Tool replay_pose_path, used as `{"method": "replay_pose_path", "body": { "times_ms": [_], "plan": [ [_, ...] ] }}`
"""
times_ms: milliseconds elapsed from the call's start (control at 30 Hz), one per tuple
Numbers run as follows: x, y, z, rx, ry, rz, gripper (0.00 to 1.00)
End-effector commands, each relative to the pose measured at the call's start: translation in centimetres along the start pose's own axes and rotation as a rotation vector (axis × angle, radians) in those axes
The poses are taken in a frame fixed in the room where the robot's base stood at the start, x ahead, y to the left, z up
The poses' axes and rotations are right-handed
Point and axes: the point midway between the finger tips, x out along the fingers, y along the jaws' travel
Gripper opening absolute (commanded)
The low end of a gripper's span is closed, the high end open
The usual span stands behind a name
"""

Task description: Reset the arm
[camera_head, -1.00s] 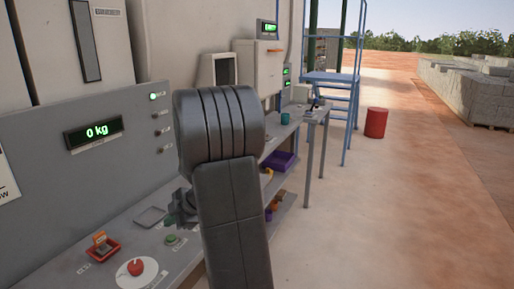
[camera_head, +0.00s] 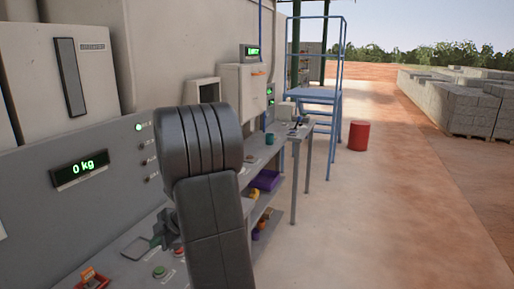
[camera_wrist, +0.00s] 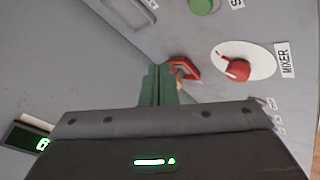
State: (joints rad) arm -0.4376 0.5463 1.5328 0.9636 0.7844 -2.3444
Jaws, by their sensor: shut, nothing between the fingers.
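My arm is folded up in front of the control bench in the head view. My gripper (camera_head: 163,232) shows partly behind the dark arm link, above the bench's sloped panel. In the wrist view my gripper (camera_wrist: 155,72) has its greenish fingers together, with nothing between them. Whether the fingers touch the panel cannot be told.
The panel (camera_head: 105,204) carries a 0 kg display (camera_head: 80,168) and a green button (camera_head: 160,271). A lower shelf holds a purple bin (camera_head: 266,180). A blue stair frame (camera_head: 330,110) and a red drum (camera_head: 358,135) stand beyond.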

Motion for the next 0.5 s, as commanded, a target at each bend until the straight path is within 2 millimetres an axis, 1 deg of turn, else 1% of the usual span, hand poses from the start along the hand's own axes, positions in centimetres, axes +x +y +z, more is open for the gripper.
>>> {"method": "replay_pose_path", "body": {
  "times_ms": [200,500],
  "plan": [
    [-0.78,0.56,-0.6,-0.001,0.0,-0.001,0.0],
    [-0.79,0.57,-0.6,0.0,0.0,-0.001,0.0]
  ]
}}
